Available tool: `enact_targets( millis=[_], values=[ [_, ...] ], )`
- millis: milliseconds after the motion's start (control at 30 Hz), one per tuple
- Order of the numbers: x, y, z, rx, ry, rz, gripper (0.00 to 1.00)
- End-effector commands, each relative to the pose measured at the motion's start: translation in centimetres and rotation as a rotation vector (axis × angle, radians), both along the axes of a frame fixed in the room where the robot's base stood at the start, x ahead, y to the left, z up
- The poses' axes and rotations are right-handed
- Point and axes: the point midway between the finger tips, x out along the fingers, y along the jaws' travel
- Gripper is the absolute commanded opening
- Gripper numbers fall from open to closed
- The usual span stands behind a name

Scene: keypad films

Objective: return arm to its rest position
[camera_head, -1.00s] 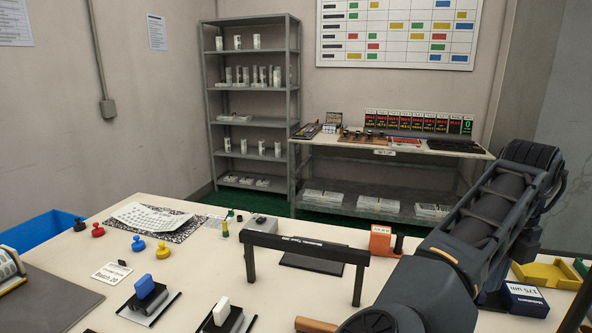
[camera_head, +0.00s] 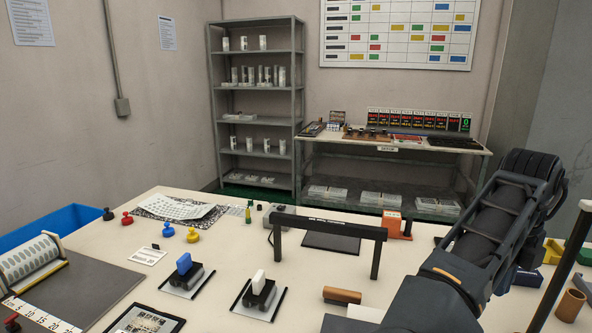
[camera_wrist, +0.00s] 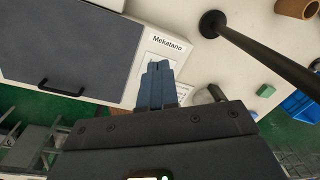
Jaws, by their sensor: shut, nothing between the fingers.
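My arm is folded at the right side of the head view, and its gripper is out of that view. In the wrist view my gripper (camera_wrist: 157,68) shows from behind with its blue-grey fingers together and nothing between them.
The white table (camera_head: 225,235) holds a black gantry frame (camera_head: 328,225), a blue-handled block (camera_head: 185,268), a white-handled block (camera_head: 260,288) and a brown cylinder (camera_head: 342,295). A dark post (camera_wrist: 265,55) rises near my gripper. A shelf rack (camera_head: 257,100) stands behind.

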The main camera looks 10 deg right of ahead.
Motion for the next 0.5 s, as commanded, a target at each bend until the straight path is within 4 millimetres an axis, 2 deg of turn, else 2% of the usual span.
enact_targets(
  millis=[267, 500],
  values=[
    [-1.4, -3.9, -1.5, -0.165, 0.001, 0.097, 0.00],
    [-3.4, -8.7, -2.8, -0.407, 0.025, 0.276, 0.00]
  ],
)
